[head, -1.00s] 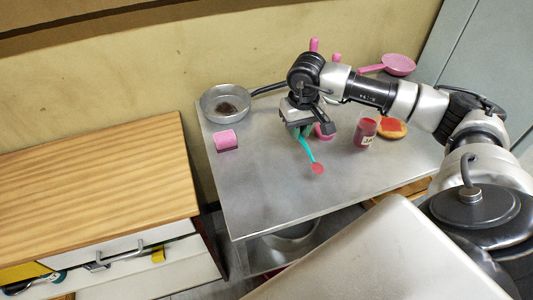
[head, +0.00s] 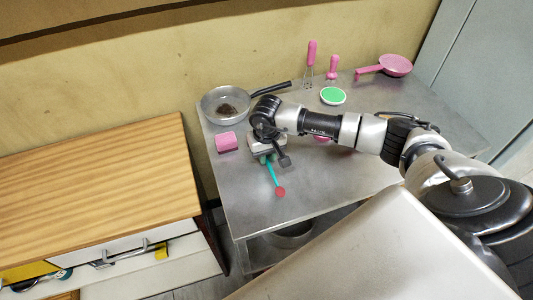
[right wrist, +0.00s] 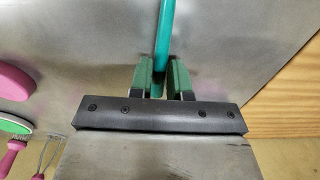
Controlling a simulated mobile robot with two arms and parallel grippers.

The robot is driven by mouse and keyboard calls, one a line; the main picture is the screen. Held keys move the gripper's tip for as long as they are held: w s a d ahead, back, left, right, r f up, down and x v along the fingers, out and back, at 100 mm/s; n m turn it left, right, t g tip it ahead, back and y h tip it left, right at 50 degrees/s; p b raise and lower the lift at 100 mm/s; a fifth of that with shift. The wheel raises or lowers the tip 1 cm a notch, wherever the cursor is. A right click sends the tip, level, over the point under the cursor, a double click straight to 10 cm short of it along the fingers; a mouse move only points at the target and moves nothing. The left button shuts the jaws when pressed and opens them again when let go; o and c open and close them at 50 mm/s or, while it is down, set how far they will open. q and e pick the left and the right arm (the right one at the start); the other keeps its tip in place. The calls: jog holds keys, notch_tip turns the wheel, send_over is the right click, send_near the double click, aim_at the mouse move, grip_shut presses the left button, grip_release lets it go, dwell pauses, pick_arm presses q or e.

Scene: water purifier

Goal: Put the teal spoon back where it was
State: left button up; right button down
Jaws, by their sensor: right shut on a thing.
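The teal spoon (head: 272,174) has a thin teal handle and a red-coloured end. It is in my right gripper (head: 264,158), over the left part of the metal table (head: 240,205), with its red end toward the table's front. I cannot tell whether the red end touches the table. In the right wrist view, the green fingers of my right gripper (right wrist: 166,80) are on both sides of the teal handle (right wrist: 163,38). My left gripper is not in view.
A metal pan (head: 226,119) and a pink block (head: 227,141) are near the left edge. A green-topped round item (head: 333,96), pink-handled tools (head: 312,52) and a pink pan (head: 395,66) are at the back. My arm covers the table's middle. The front left is clear.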

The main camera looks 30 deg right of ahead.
aim_at(267, 159)
jog(key=shift+f, duration=0.2)
jog(key=c, duration=1.1)
grip_release()
jog(key=shift+r, duration=0.1)
jog(key=shift+r, duration=0.55)
notch_tip(267, 159, up, 11)
jog(key=b, duration=0.2)
jog(key=shift+s+r+b, duration=0.1)
jog(key=shift+b, duration=0.25)
